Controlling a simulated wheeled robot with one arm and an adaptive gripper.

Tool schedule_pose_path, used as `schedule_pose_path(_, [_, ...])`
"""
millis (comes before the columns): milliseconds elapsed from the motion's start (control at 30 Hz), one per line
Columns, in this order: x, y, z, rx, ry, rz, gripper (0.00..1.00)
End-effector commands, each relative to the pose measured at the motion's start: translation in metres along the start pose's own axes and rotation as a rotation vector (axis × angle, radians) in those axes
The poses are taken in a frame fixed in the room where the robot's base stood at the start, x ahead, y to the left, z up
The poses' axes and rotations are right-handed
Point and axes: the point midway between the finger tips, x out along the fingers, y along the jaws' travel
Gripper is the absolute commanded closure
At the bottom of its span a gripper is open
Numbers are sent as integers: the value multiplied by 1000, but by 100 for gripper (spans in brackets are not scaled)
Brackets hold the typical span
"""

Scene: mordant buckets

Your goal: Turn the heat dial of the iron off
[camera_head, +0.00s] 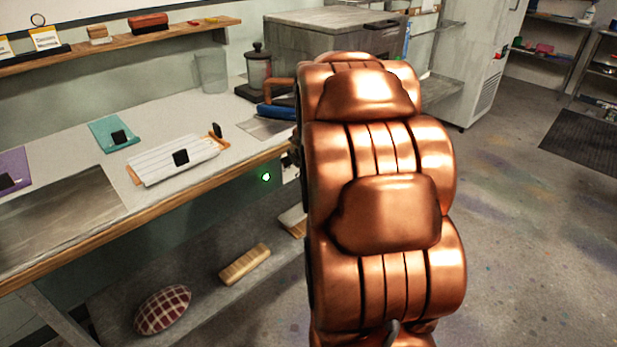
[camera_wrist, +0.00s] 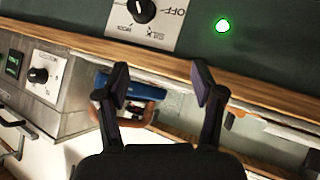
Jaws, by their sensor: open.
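The heat dial (camera_wrist: 142,10) is a black knob on a white plate, at the top edge of the wrist view and partly cut off. The plate reads OFF, SILK and WOOL, printed upside down in this view. A pale mark shows on the knob, away from the word OFF. My gripper (camera_wrist: 160,84) is open and empty, below the dial in the picture and apart from it. The iron (camera_head: 277,111), blue with a copper-coloured handle, lies on the worktable; its blue body shows behind my left finger in the wrist view. My copper arm hides the gripper in the head view.
A lit green lamp (camera_wrist: 222,25) sits beside the dial plate on the dark green panel; it also shows in the head view (camera_head: 266,177). Another black dial (camera_wrist: 38,75) is on a grey box. The table's wooden edge (camera_wrist: 160,58) runs near my fingertips.

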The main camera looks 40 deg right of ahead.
Motion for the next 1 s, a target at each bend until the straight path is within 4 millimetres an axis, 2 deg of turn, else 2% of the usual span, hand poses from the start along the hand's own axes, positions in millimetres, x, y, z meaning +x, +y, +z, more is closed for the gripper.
schedule_pose_path(33, [23,8,14,2,42,-1,32])
schedule_pose_path(100, [44,18,18,1,116,-15,32])
schedule_pose_path(233, [74,33,32,4,250,-54,32])
schedule_pose_path(400, [100,45,56,27,432,-130,32])
schedule_pose_path(567, [106,51,82,64,581,-207,32])
schedule_pose_path(733, [102,53,99,100,686,-266,32])
schedule_pose_path(867, [98,53,102,110,724,-287,32])
schedule_pose_path(1000, [102,51,96,110,732,-293,32])
